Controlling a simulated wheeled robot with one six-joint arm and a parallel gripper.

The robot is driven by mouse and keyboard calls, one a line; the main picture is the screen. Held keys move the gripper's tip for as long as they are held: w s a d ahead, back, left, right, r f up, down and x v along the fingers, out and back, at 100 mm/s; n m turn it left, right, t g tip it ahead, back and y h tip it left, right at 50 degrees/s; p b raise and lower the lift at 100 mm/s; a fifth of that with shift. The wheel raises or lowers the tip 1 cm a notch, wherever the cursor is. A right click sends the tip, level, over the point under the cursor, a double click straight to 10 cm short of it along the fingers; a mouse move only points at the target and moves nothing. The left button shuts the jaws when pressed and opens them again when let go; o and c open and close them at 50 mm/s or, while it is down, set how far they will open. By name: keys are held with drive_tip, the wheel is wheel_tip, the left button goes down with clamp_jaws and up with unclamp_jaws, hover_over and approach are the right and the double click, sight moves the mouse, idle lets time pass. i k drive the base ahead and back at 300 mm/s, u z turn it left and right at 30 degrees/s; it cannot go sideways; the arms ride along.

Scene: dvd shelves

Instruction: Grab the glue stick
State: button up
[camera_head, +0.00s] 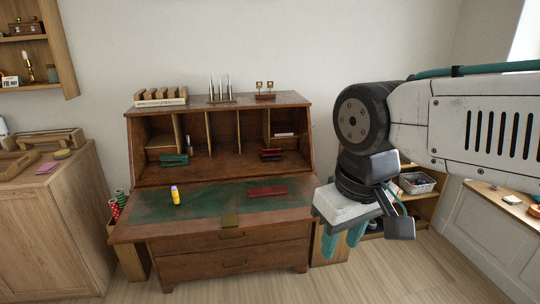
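A dark red flat case (267,192) lies right of the glue stick. Staplers, one green (174,160), sit in the desk's cubbies. A wooden cabinet (55,225) stands at left, a low shelf (425,205) at right. Wood floor (350,285) is clear in front.

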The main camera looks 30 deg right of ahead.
sight(174, 190)
drive_tip(key=k, duration=0.35)
drive_tip(key=z, duration=0.75)
drive_tip(key=i, duration=0.8)
drive_tip(key=u, duration=0.7)
drive_tip(key=i, duration=0.85)
drive_tip(key=u, duration=0.75)
